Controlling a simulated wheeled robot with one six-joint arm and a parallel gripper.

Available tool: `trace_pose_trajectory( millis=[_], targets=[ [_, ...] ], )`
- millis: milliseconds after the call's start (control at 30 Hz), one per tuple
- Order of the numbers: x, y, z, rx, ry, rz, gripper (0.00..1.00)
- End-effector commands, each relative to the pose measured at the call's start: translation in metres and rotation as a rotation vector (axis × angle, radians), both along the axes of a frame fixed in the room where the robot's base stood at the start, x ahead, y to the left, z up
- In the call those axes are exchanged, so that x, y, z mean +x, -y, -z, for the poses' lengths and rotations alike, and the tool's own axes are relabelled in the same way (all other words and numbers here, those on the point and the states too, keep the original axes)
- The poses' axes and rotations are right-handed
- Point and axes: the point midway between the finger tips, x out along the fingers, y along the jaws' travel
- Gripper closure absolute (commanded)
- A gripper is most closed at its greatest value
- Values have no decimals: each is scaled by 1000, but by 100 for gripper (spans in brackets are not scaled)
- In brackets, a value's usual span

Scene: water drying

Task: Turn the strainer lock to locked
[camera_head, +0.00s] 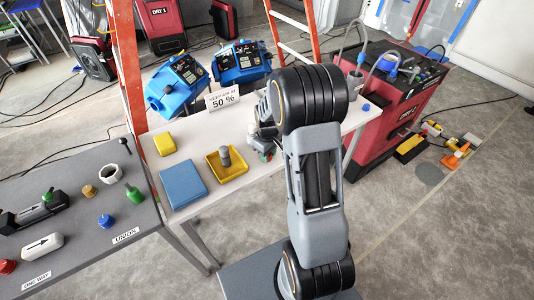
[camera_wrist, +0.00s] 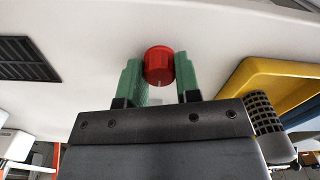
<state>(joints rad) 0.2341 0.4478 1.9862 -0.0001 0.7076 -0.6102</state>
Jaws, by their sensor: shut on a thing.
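A red round knob (camera_wrist: 159,66), which appears to be the strainer lock, sits against a pale surface in the wrist view. A small light mark shows on its lower edge, but I cannot read its setting. My gripper (camera_wrist: 159,78) has green fingers, one on each side of the knob, and is shut on it. In the head view my gripper (camera_head: 265,148) is at the white table, largely hidden by my arm.
A blue pad (camera_head: 182,185) and a yellow block (camera_head: 164,144) lie on the white table (camera_head: 212,208). A "50 %" sign (camera_head: 222,97) and blue machines (camera_head: 240,62) stand behind. A grey table with fittings is at left. An orange ladder (camera_head: 127,70) stands close by.

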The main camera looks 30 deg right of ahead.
Motion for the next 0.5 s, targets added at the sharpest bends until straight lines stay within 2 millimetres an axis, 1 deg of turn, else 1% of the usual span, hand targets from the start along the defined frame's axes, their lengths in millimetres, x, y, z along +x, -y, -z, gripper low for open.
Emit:
trace_pose_trajectory(
  millis=[267, 500],
  targets=[
    [0, 0, 0, 0, 0, 35, 93],
    [0, 0, 1, 0, 1, 183, 93]
  ],
)
